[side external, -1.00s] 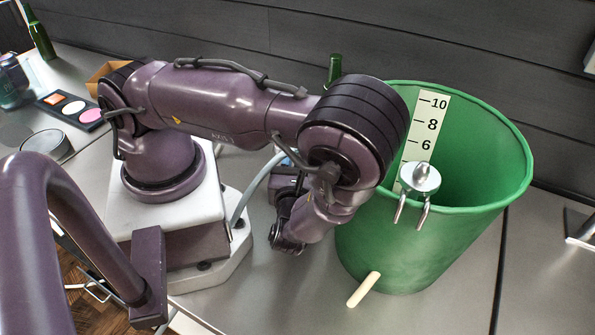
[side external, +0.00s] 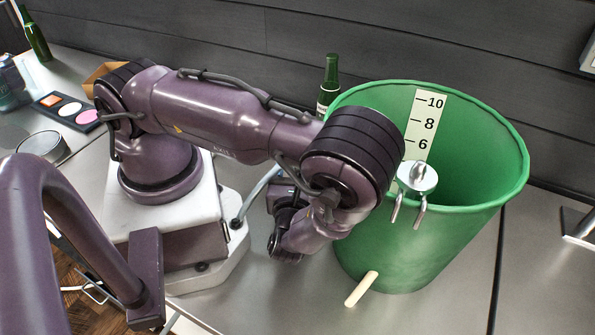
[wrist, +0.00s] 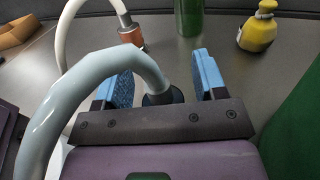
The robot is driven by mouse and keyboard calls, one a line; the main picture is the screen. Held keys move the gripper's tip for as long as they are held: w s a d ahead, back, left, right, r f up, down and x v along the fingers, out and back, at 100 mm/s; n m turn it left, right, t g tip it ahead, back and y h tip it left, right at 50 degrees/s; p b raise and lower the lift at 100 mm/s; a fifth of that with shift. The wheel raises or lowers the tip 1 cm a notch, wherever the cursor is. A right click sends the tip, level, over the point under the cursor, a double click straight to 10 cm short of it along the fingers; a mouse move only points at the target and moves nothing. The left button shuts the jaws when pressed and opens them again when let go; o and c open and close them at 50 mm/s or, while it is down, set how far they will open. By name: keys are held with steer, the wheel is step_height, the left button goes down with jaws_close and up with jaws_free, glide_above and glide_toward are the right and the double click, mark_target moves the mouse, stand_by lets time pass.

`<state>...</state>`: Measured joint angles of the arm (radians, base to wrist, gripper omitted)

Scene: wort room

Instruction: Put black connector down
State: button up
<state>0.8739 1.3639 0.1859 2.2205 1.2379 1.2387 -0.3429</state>
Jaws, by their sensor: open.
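The black connector (wrist: 173,96) is at the end of a thick pale blue-grey hose (wrist: 92,75) in the wrist view. It shows between the two blue fingers of my gripper (wrist: 163,64), nearer the left one. The fingers are apart, with a gap between the connector and the right finger. The hose arches up and over the left finger and hides part of it. The lower side of the connector is hidden by my gripper body, so I cannot tell whether it touches the table. In the side view my arm hides the fingertips and the connector.
A green bucket (side external: 440,245) with a metal clamp (side external: 417,180) stands right of my arm. A green bottle (side external: 329,85) stands behind. In the wrist view, a white hose with a copper-coloured connector (wrist: 131,37) and a yellow bottle (wrist: 257,31) are beyond my gripper. Grey table between is clear.

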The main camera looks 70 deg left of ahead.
steer(key=v, duration=1.1)
steer(key=shift+d, duration=0.1)
steer(key=shift+o, duration=0.4)
steer(key=shift+s+d+r, duration=0.1)
steer(key=shift+s+d, duration=0.1)
steer(key=shift+d, duration=0.2)
